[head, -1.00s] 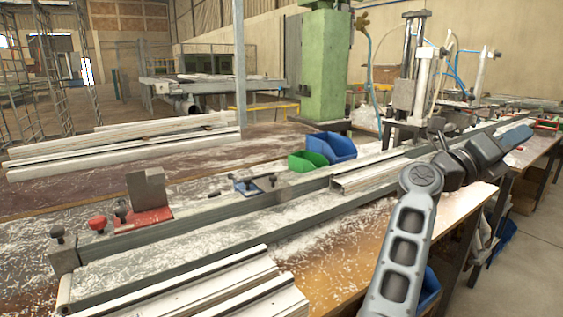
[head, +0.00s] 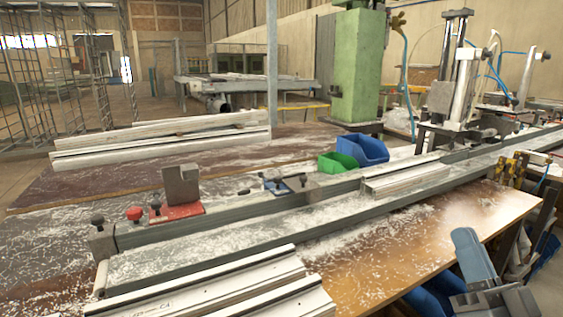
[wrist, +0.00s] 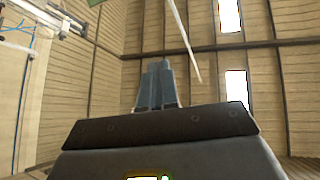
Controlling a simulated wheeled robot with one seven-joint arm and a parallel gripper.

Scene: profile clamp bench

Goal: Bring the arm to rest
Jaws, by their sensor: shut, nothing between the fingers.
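My gripper (wrist: 157,75) shows in the wrist view. Its two blue-grey fingers are side by side and shut, with nothing held. They point up toward the plank-clad wall and ceiling, clear of any object. In the head view, part of my arm is folded low at the lower right, beside the front edge of the workbench (head: 430,240).
Pale profiles (head: 225,290) lie at the bench front. A red clamp block (head: 178,210), a green bin (head: 337,162) and a blue bin (head: 362,149) stand farther back. A green machine column (head: 358,70) rises behind.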

